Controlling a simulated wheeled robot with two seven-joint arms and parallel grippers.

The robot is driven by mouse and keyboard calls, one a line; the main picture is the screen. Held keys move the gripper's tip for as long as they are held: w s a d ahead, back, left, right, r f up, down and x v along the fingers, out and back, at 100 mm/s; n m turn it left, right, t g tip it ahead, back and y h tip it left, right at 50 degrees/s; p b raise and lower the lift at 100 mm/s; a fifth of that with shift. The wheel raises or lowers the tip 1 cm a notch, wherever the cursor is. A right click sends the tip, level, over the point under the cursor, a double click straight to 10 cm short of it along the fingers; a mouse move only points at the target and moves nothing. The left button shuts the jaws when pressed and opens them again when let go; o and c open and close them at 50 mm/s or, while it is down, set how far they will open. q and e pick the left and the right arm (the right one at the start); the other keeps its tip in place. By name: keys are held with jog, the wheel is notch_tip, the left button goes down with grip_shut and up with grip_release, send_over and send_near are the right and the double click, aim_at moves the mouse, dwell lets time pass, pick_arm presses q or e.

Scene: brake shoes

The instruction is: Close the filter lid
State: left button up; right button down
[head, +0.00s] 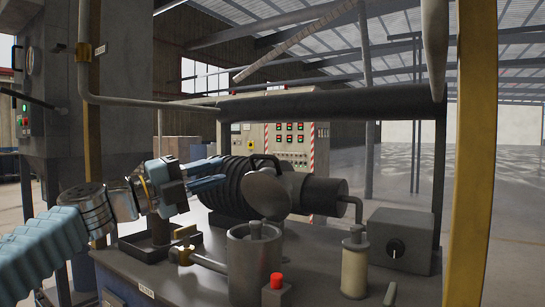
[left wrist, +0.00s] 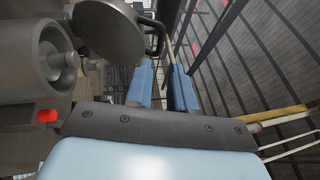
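The filter lid (head: 268,194) is a round grey disc standing raised and tilted above the filter housing (head: 254,265), an open metal cylinder with a post in its middle. A dark curved handle (head: 266,158) shows at the lid's top. In the left wrist view the lid (left wrist: 108,30) is at the upper left, with the housing (left wrist: 52,55) below and left of it. My left gripper (head: 222,173) is left of the lid, fingers pointing right towards it. Its two blue fingers (left wrist: 162,78) are apart with nothing seen held between them. My right gripper is not in view.
A black ribbed hose and motor-like cylinder (head: 325,195) lie behind the lid. A red button (head: 276,281), a pale cylinder (head: 355,265) and a grey knob box (head: 400,239) stand on the bench. A yellow post (head: 470,150) rises at the right.

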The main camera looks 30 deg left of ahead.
aim_at(259, 158)
pick_arm(q)
jog(key=x, duration=1.1)
jog(key=shift+w+d+r+p, duration=0.1)
jog(key=shift+w+r+p, duration=0.05)
jog(key=shift+w+p, duration=0.2)
grip_shut()
